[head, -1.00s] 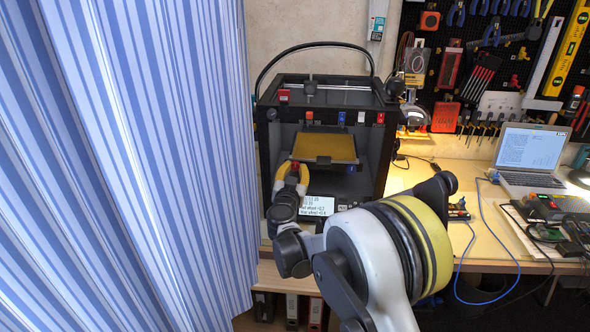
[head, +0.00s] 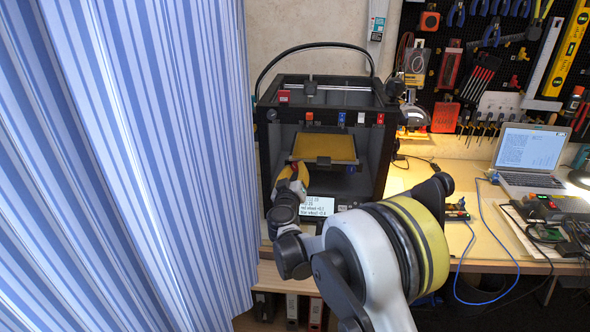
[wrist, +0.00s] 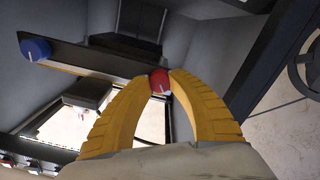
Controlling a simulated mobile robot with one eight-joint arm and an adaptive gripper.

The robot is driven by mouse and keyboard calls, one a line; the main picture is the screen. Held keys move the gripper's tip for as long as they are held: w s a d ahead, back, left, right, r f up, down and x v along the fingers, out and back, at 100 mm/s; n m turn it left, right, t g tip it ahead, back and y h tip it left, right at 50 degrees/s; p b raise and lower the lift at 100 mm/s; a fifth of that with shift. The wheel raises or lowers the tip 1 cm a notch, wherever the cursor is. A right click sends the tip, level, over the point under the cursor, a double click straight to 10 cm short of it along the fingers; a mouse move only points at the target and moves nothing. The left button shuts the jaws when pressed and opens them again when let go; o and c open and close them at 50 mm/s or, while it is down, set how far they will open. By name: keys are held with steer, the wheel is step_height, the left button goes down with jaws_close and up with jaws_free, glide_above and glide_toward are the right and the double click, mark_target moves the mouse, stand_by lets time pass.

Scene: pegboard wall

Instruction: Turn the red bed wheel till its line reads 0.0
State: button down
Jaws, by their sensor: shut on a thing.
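The red bed wheel (wrist: 160,82) sits at the bed's front corner, between my two yellow fingertips in the wrist view. A pale line shows on its face. My gripper (wrist: 161,80) is shut on it. In the head view my gripper (head: 295,172) is at the bed's front left corner and mostly hides the wheel. The blue wheel (wrist: 36,50) is at another corner of the bed, also with a pale line. The printer display (head: 317,206) shows wheel readings, too small to read surely. The yellow print bed (head: 324,148) is level inside the printer.
The black printer frame (head: 381,155) surrounds the bed, with posts on both sides of the opening. A striped curtain (head: 130,160) hangs close on the left. A laptop (head: 528,158) and cables are on the bench at the right.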

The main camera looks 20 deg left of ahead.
steer(key=n, duration=0.4)
steer(key=shift+n, duration=0.3)
stand_by(0.3)
steer(key=c, duration=1.1)
jaws_free()
steer(key=shift+c, duration=0.2)
steer(key=shift+s, duration=0.15)
steer(key=v, duration=1.1)
steer(key=shift+s, duration=0.4)
steer(key=shift+d, duration=0.15)
